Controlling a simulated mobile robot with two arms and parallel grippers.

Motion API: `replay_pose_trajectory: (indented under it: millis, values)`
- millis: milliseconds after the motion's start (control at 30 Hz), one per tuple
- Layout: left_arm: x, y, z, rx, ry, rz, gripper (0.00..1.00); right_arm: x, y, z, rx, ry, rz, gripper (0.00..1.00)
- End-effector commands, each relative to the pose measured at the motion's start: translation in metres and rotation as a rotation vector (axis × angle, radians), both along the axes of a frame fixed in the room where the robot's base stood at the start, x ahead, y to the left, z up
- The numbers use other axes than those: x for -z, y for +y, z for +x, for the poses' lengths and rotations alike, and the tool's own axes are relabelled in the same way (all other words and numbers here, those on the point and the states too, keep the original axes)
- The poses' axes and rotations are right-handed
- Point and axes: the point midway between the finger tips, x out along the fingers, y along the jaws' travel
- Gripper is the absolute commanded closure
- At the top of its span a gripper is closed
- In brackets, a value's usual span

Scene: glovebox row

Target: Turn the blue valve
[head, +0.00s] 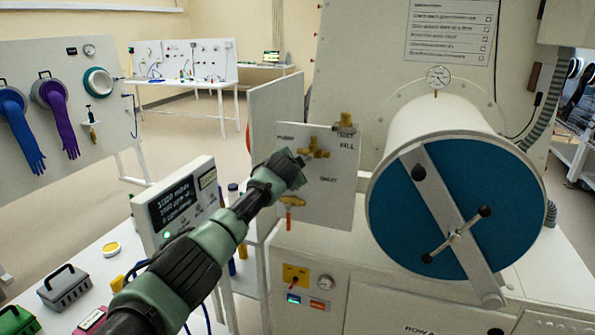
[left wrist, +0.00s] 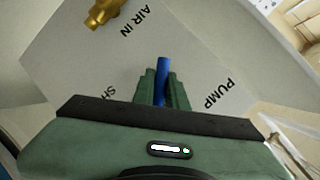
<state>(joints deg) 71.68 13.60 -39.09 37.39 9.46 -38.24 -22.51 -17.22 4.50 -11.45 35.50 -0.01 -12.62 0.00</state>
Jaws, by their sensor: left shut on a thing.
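The blue valve's handle (left wrist: 162,70) shows in the left wrist view as a blue bar in front of a pale panel (left wrist: 200,50). My left gripper (left wrist: 162,88) is shut on it, one green finger on each side of the bar. In the head view my left gripper (head: 300,164) reaches the white valve panel (head: 335,195) beside a brass fitting (head: 318,150), and it hides the blue handle there. My right gripper is in neither view.
Another valve with an orange-red handle (head: 289,212) sits below my gripper. The big cylinder with a blue door (head: 405,215) stands to the right. A display box (head: 172,210) stands at the left. Another brass fitting (left wrist: 103,12) shows in the wrist view.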

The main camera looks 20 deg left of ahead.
Motion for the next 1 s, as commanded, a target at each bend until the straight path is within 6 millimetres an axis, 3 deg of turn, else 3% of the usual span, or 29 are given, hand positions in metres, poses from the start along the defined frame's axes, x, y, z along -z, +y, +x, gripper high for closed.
replay_pose_trajectory:
  millis: [500, 1000]
  values:
    - [-0.022, 0.012, 0.0, -0.001, -0.013, 0.457, 1.0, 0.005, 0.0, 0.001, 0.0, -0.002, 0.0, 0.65]
    - [-0.035, 0.013, 0.0, -0.001, -0.021, 0.659, 1.0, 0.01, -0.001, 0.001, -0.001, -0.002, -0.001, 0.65]
